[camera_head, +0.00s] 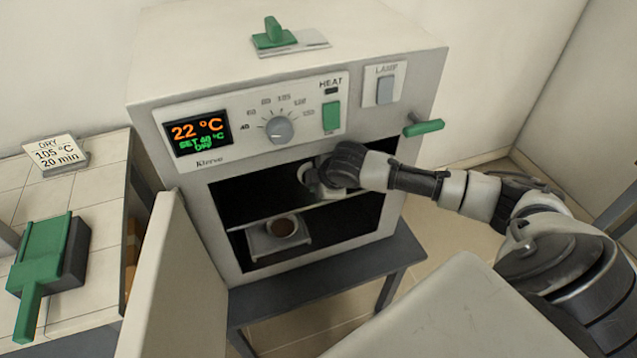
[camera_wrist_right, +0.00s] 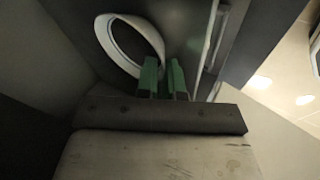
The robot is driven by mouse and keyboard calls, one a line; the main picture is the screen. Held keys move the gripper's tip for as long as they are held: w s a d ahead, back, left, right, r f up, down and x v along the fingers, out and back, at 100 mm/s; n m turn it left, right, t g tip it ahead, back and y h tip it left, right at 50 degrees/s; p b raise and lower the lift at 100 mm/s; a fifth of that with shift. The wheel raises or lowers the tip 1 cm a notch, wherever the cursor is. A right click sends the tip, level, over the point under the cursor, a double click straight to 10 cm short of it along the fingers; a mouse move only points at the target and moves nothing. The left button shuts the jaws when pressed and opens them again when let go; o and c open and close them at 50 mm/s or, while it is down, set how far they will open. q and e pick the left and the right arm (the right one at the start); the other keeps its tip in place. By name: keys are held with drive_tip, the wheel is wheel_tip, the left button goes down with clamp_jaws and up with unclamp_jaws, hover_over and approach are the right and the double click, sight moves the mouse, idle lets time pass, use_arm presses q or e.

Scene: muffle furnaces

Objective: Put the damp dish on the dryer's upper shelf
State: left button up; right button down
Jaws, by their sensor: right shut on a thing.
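The dryer (camera_head: 365,80) stands with its door (camera_head: 175,285) swung open to the left. My right arm reaches into its upper compartment, above the upper shelf (camera_head: 300,212). In the right wrist view my right gripper (camera_wrist_right: 164,80) has its green fingers close together at the rim of a white round dish (camera_wrist_right: 107,42), shut on it. The dish looks steeply tilted in that view. In the head view the hand largely hides the dish and the fingertips. Whether the dish touches the shelf I cannot tell. My left gripper is out of view.
The dryer's display (camera_head: 198,133) reads 22 °C. A green-handled tool (camera_head: 45,260) and a sign (camera_head: 57,154) reading "DRY 105 °C 20 min" are on the tiled bench at left.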

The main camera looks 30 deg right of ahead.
drive_tip(key=c, duration=1.3)
unclamp_jaws()
drive_tip(key=shift+f, duration=0.15)
drive_tip(key=shift+o, duration=0.2)
drive_tip(key=shift+r, duration=0.3)
drive_tip(key=v, duration=0.3)
drive_tip(key=shift+f, duration=0.1)
drive_tip(key=s+d+b, duration=0.1)
drive_tip(key=s, duration=1.1)
drive_tip(key=shift+f, duration=0.1)
